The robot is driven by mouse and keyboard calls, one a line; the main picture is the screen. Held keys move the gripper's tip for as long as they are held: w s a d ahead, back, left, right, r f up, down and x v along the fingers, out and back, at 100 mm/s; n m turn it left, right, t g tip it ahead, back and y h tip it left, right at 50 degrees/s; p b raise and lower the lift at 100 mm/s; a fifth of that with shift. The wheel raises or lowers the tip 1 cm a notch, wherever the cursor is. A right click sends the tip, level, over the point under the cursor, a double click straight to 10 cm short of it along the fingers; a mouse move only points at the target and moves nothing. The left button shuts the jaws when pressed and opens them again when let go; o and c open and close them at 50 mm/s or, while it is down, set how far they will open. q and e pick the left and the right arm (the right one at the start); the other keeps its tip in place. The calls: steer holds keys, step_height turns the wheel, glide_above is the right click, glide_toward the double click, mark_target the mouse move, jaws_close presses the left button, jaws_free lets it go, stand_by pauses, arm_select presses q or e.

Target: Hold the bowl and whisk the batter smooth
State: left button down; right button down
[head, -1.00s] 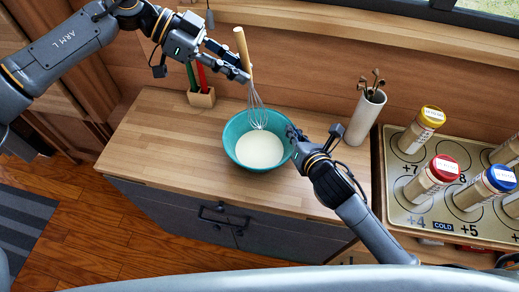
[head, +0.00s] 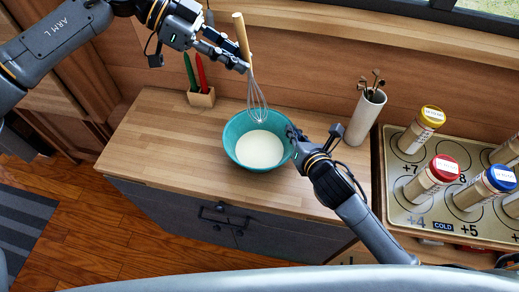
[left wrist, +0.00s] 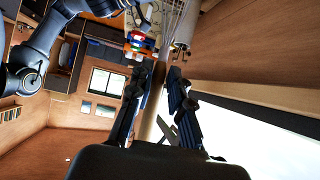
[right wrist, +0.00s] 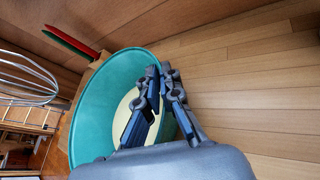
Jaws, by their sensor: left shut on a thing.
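The teal bowl (head: 234,128) stands upright on the wooden counter with pale, even-looking batter (head: 259,149) inside. My left gripper (head: 243,66) is shut on the wooden handle of the whisk (head: 257,97). The whisk hangs wires down over the bowl's far side, and its tip looks clear of the batter. The handle also shows between the fingers in the left wrist view (left wrist: 152,105). My right gripper (head: 292,133) is at the bowl's right rim; in the right wrist view its fingers (right wrist: 162,70) close on either side of the rim.
A wooden holder (head: 202,98) with a green and a red item stands behind the bowl at left. A white canister (head: 361,117) with thin utensils stands at the back right. A tray (head: 405,212) of capped jars lies further right. The counter's left part is clear.

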steer(key=c, duration=1.4)
jaws_free()
steer(key=shift+c, duration=0.2)
arm_select(q)
steer(key=shift+r, duration=0.7)
arm_select(e)
steer(key=shift+s, duration=0.1)
steer(key=v, duration=1.2)
steer(key=shift+f, duration=0.1)
